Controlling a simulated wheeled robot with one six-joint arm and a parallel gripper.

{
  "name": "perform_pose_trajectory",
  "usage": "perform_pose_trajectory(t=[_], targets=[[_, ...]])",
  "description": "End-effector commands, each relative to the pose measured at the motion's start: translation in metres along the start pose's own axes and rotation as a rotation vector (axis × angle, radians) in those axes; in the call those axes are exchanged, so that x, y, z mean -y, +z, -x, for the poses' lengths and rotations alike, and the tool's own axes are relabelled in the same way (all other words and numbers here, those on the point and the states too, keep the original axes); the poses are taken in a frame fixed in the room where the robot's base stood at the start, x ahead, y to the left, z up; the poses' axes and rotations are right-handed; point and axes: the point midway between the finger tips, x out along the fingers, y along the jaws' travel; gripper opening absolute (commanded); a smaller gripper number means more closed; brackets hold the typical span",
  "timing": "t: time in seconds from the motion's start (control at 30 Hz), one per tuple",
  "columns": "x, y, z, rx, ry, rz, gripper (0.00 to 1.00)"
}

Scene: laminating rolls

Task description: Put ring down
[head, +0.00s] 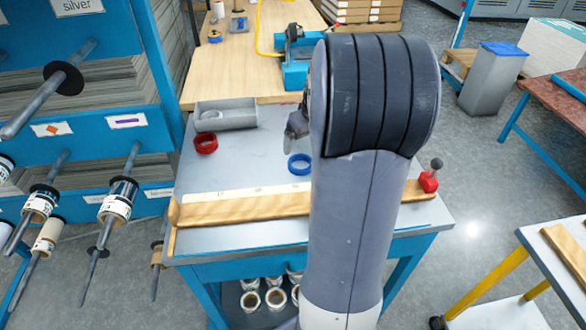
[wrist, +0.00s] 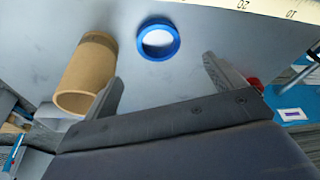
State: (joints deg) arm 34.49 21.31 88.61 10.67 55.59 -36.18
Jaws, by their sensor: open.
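A blue ring (head: 299,171) lies flat on the grey worktop, left of my arm. In the wrist view the blue ring (wrist: 160,56) sits beyond and between my two fingers, with a gap around it. A red ring (head: 206,149) lies further left on the worktop, by the grey tray. In the wrist view a sliver of the red ring (wrist: 256,85) shows behind the right finger. My gripper (wrist: 168,76) is open with nothing between its fingers. In the head view my arm hides most of it.
A cardboard tube (wrist: 85,78) is beside the left finger in the wrist view. A grey tray (head: 240,119) stands at the worktop's back left. A wooden strip (head: 245,209) and a pale ruler run along the front, with a red knobbed block (head: 428,182) at the right end.

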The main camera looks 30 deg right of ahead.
Motion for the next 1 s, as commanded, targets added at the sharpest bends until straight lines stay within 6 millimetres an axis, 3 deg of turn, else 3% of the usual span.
perform_pose_trajectory(t=[0.1,0.37,0.63,1.0], targets=[[0.001,0.001,-0.022,0.005,-0.003,0.000,0.90],[0.001,0.001,-0.044,0.003,-0.002,0.000,0.90],[0.000,0.005,-0.083,0.004,-0.003,-0.001,0.90],[0.000,0.004,-0.091,0.002,-0.001,-0.001,0.88]])
